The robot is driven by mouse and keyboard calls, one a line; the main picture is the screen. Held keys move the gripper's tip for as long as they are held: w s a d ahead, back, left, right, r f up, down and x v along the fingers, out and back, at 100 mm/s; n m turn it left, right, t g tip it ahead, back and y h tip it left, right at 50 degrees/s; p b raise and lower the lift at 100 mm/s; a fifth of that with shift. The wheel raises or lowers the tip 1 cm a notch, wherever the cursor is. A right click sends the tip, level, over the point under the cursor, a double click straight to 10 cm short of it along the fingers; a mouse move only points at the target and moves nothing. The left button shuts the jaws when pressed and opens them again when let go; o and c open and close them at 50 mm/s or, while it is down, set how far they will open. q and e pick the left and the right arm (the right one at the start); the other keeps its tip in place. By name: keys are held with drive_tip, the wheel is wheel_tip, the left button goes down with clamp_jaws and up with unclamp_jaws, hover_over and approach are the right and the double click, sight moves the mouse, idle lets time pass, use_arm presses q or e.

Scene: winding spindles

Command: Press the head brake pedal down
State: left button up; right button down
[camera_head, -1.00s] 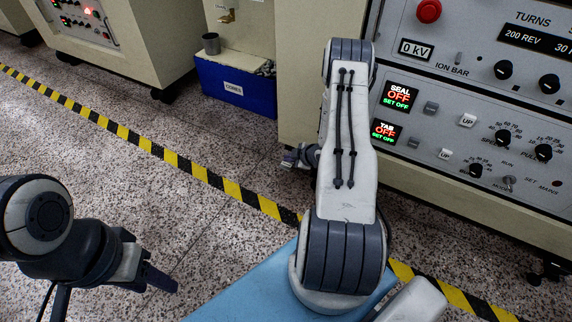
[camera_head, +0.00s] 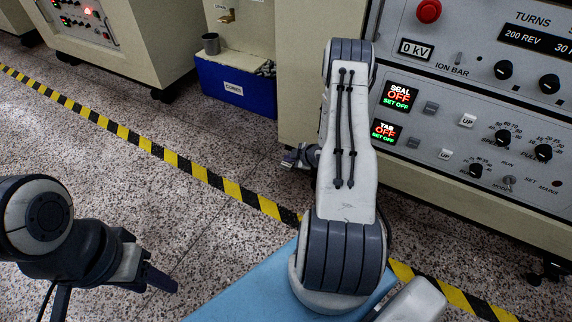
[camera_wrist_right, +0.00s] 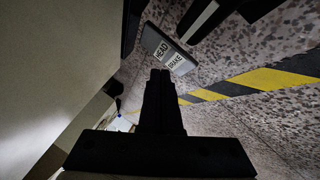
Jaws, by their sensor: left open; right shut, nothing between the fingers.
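The head brake pedal (camera_wrist_right: 182,66) shows in the right wrist view as a grey plate with a white "HEAD BRAKE" label, above the terrazzo floor. My right gripper (camera_wrist_right: 160,74) is shut and empty, its fingertips pointing at the pedal's lower edge. I cannot tell whether they touch it. My left gripper (camera_head: 115,290) is open and empty over the floor at the lower left.
The winding machine (camera_head: 440,150) with its control panel stands at the right. Yellow-black floor tape (camera_head: 190,168) crosses the floor. Open floor lies at the left. A dark bar is near the pedal.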

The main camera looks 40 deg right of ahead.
sight(287, 164)
idle(0.3)
drive_tip(key=shift+f, duration=0.4)
drive_tip(key=shift+f+b, duration=0.85)
drive_tip(key=shift+f, duration=0.3)
idle(1.0)
idle(0.3)
drive_tip(key=shift+r+p, duration=1.6)
drive_tip(key=shift+r, duration=0.1)
wheel_tip(287, 164, up, 5)
drive_tip(key=p, duration=0.4)
drive_tip(key=shift+p, duration=0.35)
